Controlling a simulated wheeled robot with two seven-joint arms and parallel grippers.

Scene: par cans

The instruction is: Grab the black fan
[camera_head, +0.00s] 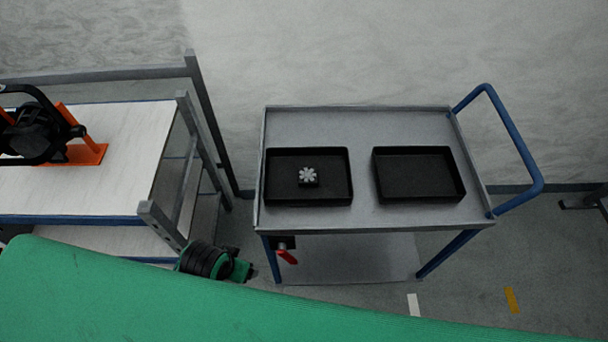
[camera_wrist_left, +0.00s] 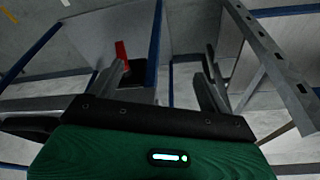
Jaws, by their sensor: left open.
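A small black block with a pale grey, petal-shaped rotor, which looks like the black fan (camera_head: 308,176), lies in the left black tray (camera_head: 350,178) on the grey cart (camera_head: 360,216). The left wrist view does not show it. My left gripper (camera_wrist_left: 158,69) is open in the left wrist view, with nothing between its fingers. A cart leg and a red handle (camera_wrist_left: 121,54) show beyond them. The gripper is low and apart from the fan. My right gripper is in neither view.
A second black tray (camera_head: 418,204), empty, lies on the cart's right side. The cart has a blue push handle (camera_head: 519,145). A white-topped bench (camera_head: 120,180) at left carries a black device with an orange base (camera_head: 83,153). A gap separates bench and cart.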

